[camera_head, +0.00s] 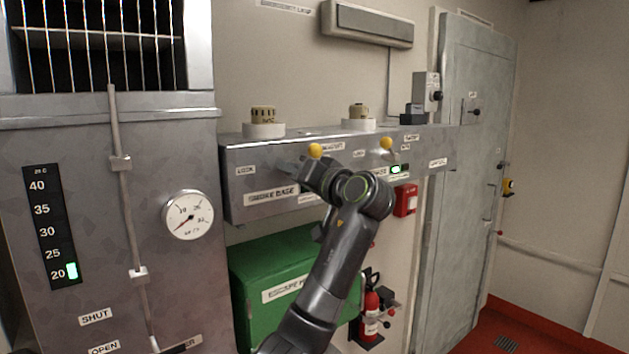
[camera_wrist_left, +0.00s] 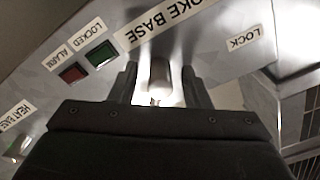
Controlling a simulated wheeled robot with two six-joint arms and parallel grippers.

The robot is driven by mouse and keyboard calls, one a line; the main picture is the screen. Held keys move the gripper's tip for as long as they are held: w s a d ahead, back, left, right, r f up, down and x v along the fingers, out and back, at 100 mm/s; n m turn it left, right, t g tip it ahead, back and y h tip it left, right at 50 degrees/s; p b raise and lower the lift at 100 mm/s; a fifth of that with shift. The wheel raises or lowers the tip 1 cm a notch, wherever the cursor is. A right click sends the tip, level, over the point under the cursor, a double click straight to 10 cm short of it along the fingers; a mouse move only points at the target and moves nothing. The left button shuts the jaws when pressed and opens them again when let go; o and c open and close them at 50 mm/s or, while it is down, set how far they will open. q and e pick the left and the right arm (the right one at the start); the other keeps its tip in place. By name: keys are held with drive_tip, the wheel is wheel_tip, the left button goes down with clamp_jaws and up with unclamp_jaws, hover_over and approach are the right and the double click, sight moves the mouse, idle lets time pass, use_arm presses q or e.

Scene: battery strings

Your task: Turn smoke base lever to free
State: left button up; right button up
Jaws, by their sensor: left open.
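The smoke base unit is a grey metal box front marked "SMOKE BASE" (camera_head: 272,195). My left gripper (camera_head: 290,167) is at the box front, just left of and below the yellow knob. In the left wrist view my left gripper (camera_wrist_left: 160,88) is open, with one finger on each side of a pale, washed-out rod-like part (camera_wrist_left: 160,72). I cannot tell whether the fingers touch it. The arm hides part of the front. My right gripper is out of view.
A second yellow knob (camera_head: 386,143) stands to the right, by a lit green lamp (camera_head: 396,169). Round detectors (camera_head: 264,130) sit on top. A green box (camera_head: 262,262) and an extinguisher (camera_head: 371,303) are below. A gauge cabinet (camera_head: 100,200) stands at left, a grey door (camera_head: 470,180) at right.

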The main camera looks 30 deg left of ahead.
use_arm(q)
drive_tip(key=b+v, duration=0.6)
drive_tip(key=v, duration=1.1)
drive_tip(key=shift+b, duration=0.35)
drive_tip(key=shift+f, duration=0.1)
